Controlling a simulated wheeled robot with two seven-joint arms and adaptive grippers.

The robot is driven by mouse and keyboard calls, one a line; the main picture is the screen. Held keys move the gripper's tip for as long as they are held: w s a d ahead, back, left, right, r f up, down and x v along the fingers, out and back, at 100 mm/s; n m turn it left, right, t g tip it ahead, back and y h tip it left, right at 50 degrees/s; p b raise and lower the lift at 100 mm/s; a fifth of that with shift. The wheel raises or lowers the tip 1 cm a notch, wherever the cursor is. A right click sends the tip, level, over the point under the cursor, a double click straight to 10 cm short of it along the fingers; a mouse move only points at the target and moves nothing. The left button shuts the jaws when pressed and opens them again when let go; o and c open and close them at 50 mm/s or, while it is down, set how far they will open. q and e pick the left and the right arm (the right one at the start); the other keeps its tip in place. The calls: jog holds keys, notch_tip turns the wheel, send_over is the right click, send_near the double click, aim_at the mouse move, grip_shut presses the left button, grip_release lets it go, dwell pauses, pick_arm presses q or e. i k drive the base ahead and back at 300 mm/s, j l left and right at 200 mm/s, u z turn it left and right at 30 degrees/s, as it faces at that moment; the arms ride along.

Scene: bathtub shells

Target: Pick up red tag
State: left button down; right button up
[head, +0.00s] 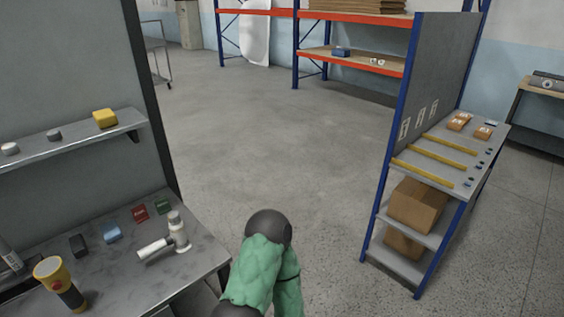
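A small red tag (140,213) lies on the grey workbench (185,272) at the left, towards its back edge. A green tag (162,207) lies just right of it. A blue piece (112,234) and a dark piece (79,245) lie to its left. A green-sleeved arm link of mine with a dark rounded end stands at the bottom middle, right of the bench and apart from the tag. Neither of my grippers shows in the head view.
A yellow-headed flashlight (60,282) is at the near left. A shelf (75,140) with a yellow block (105,119) hangs above the bench. A blue-framed rack (440,190) stands right; open floor lies between.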

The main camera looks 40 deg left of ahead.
aim_at(140, 213)
jog(key=i+l, duration=0.15)
jog(key=i, duration=0.75)
jog(key=i+u, duration=0.2)
jog(key=u, duration=0.2)
jog(key=i+l+u, duration=0.1)
jog(key=u, duration=0.25)
jog(key=i+l+u, duration=0.15)
jog(key=u, duration=0.25)
jog(key=i+l+u, duration=0.2)
jog(key=u, duration=0.15)
